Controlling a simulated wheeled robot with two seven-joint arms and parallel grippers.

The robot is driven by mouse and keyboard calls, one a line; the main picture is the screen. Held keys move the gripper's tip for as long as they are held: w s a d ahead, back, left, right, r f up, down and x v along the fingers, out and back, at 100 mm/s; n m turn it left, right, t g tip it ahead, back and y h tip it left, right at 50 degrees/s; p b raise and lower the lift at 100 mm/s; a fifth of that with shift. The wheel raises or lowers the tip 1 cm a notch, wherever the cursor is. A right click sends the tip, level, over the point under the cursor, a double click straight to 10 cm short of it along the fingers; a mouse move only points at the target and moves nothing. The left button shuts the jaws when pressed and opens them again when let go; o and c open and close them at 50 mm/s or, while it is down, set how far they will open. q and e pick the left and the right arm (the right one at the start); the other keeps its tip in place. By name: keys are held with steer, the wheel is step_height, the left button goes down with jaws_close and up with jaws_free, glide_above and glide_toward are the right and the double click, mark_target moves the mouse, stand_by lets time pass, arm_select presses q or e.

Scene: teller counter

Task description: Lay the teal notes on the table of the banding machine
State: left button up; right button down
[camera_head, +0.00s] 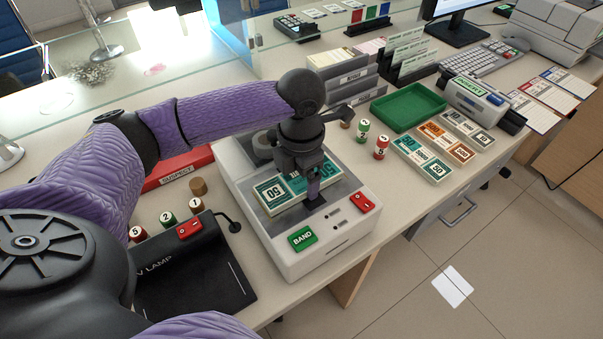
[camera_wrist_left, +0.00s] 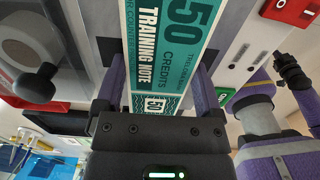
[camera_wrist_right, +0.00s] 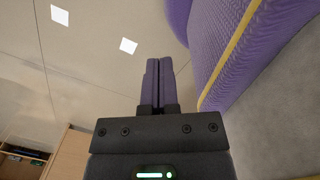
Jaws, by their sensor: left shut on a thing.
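The teal notes (camera_head: 273,193), marked 50, are at the grey table of the banding machine (camera_head: 332,239). My left gripper (camera_head: 313,190) reaches down over the machine and is shut on the teal notes. In the left wrist view the teal notes (camera_wrist_left: 165,55) pass between the two fingers. The notes look flat over the machine's table, but I cannot tell whether they touch it all over. The arm hides part of them. My right gripper (camera_wrist_right: 160,85) shows in the right wrist view with its fingers together and empty, above the floor.
The machine has a green BAND button (camera_head: 302,238) and a red switch (camera_head: 362,202). A black lamp base (camera_head: 195,275) stands to its left, with a red SUSPECT tray (camera_head: 178,168) behind. Other note bundles (camera_head: 422,160), numbered cylinders (camera_head: 381,147) and a green tray (camera_head: 408,107) stand right.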

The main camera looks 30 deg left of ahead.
arm_select(q)
steer(key=o, duration=1.2)
steer(key=shift+f, duration=0.1)
steer(key=shift+c, duration=0.2)
step_height(320, 180, up, 12)
steer(key=p, duration=0.4)
steer(key=shift+p, duration=0.4)
arm_select(e)
step_height(320, 180, up, 5)
steer(key=w+a, duration=0.2)
steer(key=shift+w+a+f+t+y, duration=0.15)
steer(key=shift+w+a+t+y, duration=0.25)
steer(key=shift+d, duration=0.1)
steer(key=shift+s, duration=0.1)
